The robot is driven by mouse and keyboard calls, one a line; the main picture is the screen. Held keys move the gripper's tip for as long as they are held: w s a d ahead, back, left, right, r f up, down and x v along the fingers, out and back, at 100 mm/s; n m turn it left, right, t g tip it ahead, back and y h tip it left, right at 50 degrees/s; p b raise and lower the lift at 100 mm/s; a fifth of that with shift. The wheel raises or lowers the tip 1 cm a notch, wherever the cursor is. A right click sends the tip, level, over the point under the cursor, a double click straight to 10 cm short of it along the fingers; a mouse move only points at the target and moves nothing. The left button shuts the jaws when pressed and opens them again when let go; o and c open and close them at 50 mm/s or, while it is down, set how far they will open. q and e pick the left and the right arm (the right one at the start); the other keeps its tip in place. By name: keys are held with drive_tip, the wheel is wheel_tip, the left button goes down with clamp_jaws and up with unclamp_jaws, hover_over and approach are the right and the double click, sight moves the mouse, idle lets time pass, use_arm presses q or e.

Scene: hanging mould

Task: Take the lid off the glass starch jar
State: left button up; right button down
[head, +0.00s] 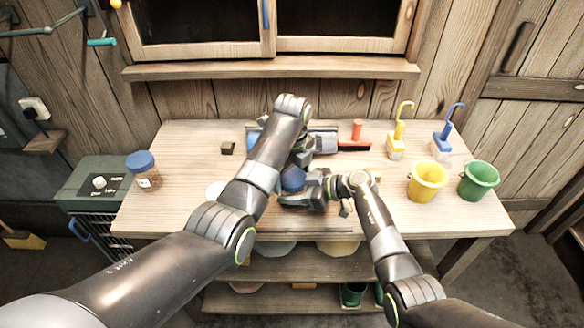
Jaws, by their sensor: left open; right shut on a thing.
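A blue-lidded jar (292,180) stands near the middle of the worktable, mostly hidden by my grippers; mainly its blue top shows. My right gripper (298,199) reaches in from the right, low at the jar, and is shut on it. My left gripper (298,158) comes down from above, just over the blue top, and is open. Its fingertips are partly hidden, and I cannot tell whether they touch the lid. Another blue-lidded jar (146,175), with brown contents, stands at the table's left end.
A yellow bucket (427,181) and a green bucket (479,181) stand at the right, with yellow (397,143) and blue (443,143) hooked tools behind. A red cylinder (357,130) stands at the back.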

use_arm(q)
drive_tip(key=c, duration=1)
drive_tip(key=n, duration=0.5)
drive_tip(key=shift+n, duration=0.3)
drive_tip(key=n, duration=0.3)
drive_tip(key=shift+r+n, duration=0.1)
drive_tip(key=shift+n, duration=0.3)
drive_tip(key=shift+r, duration=0.15)
drive_tip(key=shift+r, duration=0.95)
drive_tip(key=shift+r, duration=0.1)
